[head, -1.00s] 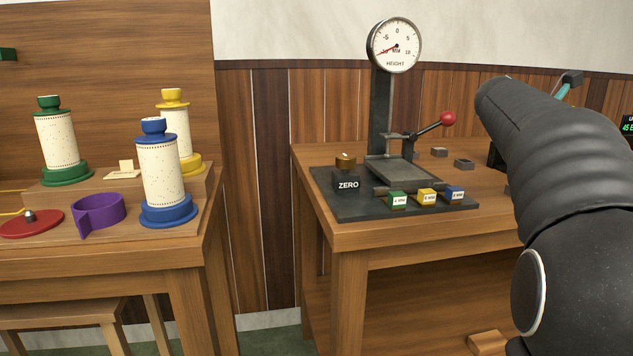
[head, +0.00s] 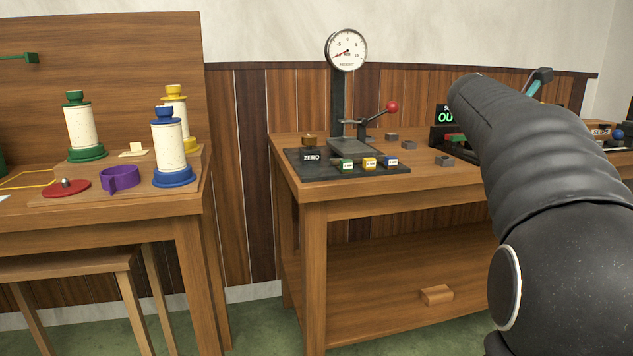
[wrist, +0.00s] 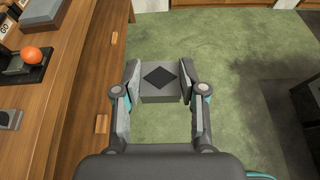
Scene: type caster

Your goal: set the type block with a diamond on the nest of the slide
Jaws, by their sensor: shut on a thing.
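My gripper (wrist: 160,101) is shut on the type block with a diamond (wrist: 159,76) in the wrist view. The block is grey, with a black diamond on the face toward the camera, and it is held over the green floor, clear of the table. In the head view my arm crosses the right side and the gripper itself is hidden. I cannot tell for sure which part is the slide with its nest; a black device (head: 446,136) with a green display is partly hidden behind my arm.
A height gauge (head: 346,50) with a red-knobbed lever stands on the right table (head: 330,190). Several small grey blocks (head: 445,161) lie on that table. The left table holds white spools (head: 170,145) and a purple ring (head: 119,178). Green floor lies open beside the right table.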

